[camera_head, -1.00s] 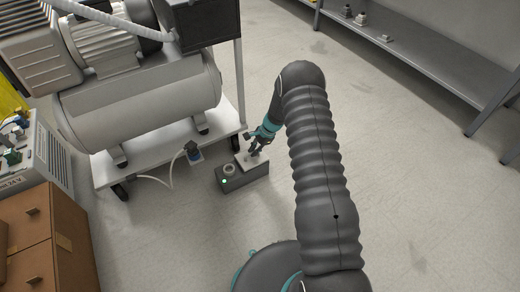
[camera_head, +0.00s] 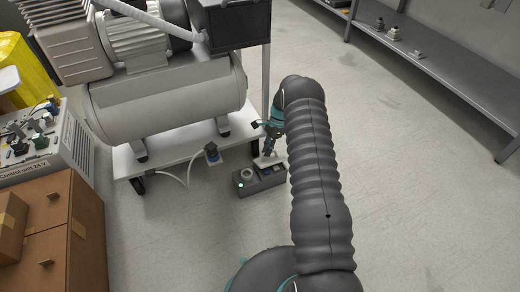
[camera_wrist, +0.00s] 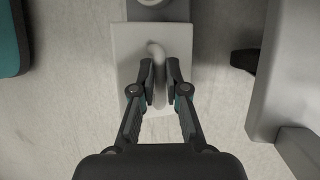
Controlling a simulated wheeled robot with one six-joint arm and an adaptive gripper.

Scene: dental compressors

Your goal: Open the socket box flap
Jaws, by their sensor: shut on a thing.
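The grey socket box (camera_head: 258,182) stands on the floor beside the compressor trolley, with a green light at its left end and a round socket next to it. Its pale flap (camera_head: 267,160) is at the right end and looks raised, with a dark recess showing beside it. In the wrist view the flap (camera_wrist: 128,42) is a light plate with a curved handle (camera_wrist: 158,52). My gripper (camera_head: 267,151) is at the flap; in the wrist view its fingers (camera_wrist: 160,75) are shut on the handle. The hinge is hidden.
The compressor (camera_head: 170,100) on its white trolley (camera_head: 190,165) stands close to the left. Cardboard boxes (camera_head: 60,215) stand at the lower left, a metal shelf (camera_head: 440,70) at the right. The floor right of my arm is clear.

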